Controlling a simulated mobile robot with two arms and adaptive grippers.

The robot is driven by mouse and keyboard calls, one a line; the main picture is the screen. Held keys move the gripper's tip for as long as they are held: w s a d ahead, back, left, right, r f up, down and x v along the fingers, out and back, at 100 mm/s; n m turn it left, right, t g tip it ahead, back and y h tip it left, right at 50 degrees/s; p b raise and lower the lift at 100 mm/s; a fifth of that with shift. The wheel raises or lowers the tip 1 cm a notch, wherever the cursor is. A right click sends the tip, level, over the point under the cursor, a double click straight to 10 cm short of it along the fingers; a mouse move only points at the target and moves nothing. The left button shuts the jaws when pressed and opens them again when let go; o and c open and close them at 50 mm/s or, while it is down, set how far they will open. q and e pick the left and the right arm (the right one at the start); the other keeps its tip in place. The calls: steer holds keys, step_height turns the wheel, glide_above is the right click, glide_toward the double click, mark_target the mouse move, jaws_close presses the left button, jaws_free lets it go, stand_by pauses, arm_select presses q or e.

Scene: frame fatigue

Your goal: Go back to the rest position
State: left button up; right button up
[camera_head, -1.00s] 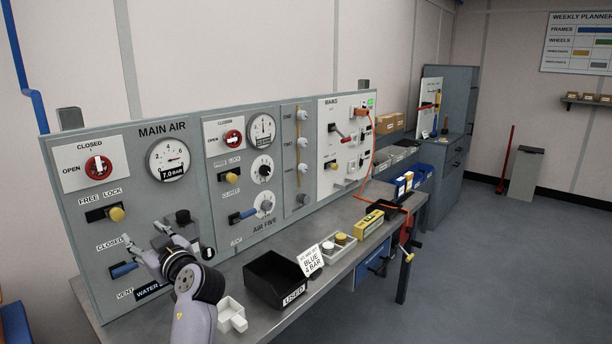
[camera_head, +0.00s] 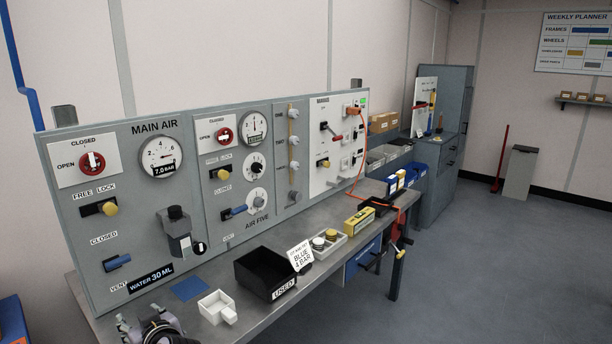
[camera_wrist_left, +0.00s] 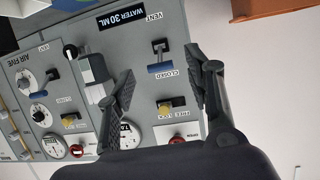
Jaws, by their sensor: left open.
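My left gripper (camera_head: 143,322) shows at the bottom left of the head view, low in front of the bench and apart from the panel. In the left wrist view its two dark fingers (camera_wrist_left: 158,62) are spread with nothing between them. The grey panel (camera_head: 130,210) stands behind it with the Main Air gauge (camera_head: 162,158), a red knob (camera_head: 93,162), a yellow lock (camera_head: 109,208) and a blue vent lever (camera_head: 117,262). The wrist view shows the panel upside down. My right gripper is not in view.
On the bench are a blue pad (camera_head: 188,289), a small white scoop-like cup (camera_head: 216,308), a black bin (camera_head: 243,277) marked USED, and a card (camera_head: 301,256) reading BLUE 4 BAR. A blue object (camera_head: 12,322) stands at the lower left.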

arm_select(q)
steer(key=s+d+f+m+g+h, duration=0.1)
steer(key=s+d+f+m+h, duration=0.2)
steer(key=s+f, duration=0.45)
steer(key=s+d+f+m+g+h, duration=0.2)
steer(key=s+d+f+m+h, duration=0.1)
steer(key=s+f, duration=0.5)
steer(key=s+d+f+m+g+h, duration=0.1)
steer(key=s+d+m+g+h, duration=0.2)
steer(key=s, duration=0.6)
steer(key=s+d+f+m+h, duration=0.1)
steer(key=s+d+m+h, duration=0.1)
steer(key=s+d, duration=0.55)
step_height(320, 180, down, 24)
steer(key=s+a+g, duration=0.1)
steer(key=s+a, duration=0.1)
steer(key=s+a+f+g, duration=0.1)
steer(key=s+a+f, duration=0.2)
steer(key=s+f, duration=1.4)
steer(key=shift+s+f+g+y, duration=0.2)
steer(key=shift+f+g+y, duration=0.2)
steer(key=shift+f, duration=0.1)
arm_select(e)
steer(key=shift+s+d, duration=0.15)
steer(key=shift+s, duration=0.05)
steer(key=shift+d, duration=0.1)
